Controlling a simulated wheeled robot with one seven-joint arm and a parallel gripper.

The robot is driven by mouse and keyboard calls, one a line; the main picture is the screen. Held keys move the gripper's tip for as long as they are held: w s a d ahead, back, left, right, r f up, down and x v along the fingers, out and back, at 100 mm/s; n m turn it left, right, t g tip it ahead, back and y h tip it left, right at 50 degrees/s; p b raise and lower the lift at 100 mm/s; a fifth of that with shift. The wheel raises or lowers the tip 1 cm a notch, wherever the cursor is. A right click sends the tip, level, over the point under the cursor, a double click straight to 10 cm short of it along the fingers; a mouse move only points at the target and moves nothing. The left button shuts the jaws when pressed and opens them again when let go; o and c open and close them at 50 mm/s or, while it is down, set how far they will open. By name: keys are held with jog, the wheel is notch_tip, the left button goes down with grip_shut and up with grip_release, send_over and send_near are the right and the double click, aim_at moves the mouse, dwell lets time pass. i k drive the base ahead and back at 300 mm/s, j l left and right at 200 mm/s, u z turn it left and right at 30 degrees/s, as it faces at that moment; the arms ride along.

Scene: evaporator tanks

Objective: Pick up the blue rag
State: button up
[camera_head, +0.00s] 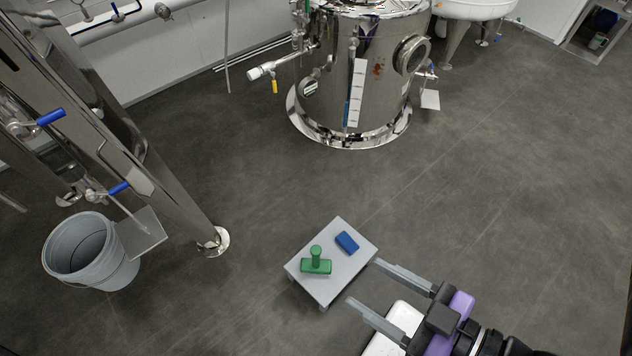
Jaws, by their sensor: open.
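The blue rag (347,242) is a small folded block. It lies flat on a low grey table (330,284), toward the table's far right side. My gripper (362,282) is open and empty, with its two long grey fingers apart. It comes in from the lower right, and its fingertips are by the table's right edge. The fingers appear apart from the rag, which is up and left of the upper fingertip. How high the fingers are above the table top is hard to tell.
A green handled tool (316,262) stands on the same table, left of the rag. A grey bucket (92,252) and a steel tank leg (170,190) are at left. A steel tank (380,75) stands behind. The floor at right is clear.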

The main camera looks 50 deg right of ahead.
aim_at(344, 239)
jog(key=k+j+z, duration=0.25)
jog(key=k+z, duration=0.2)
jog(key=k+j+z, duration=0.1)
jog(key=k+z, duration=0.35)
jog(key=i, duration=0.1)
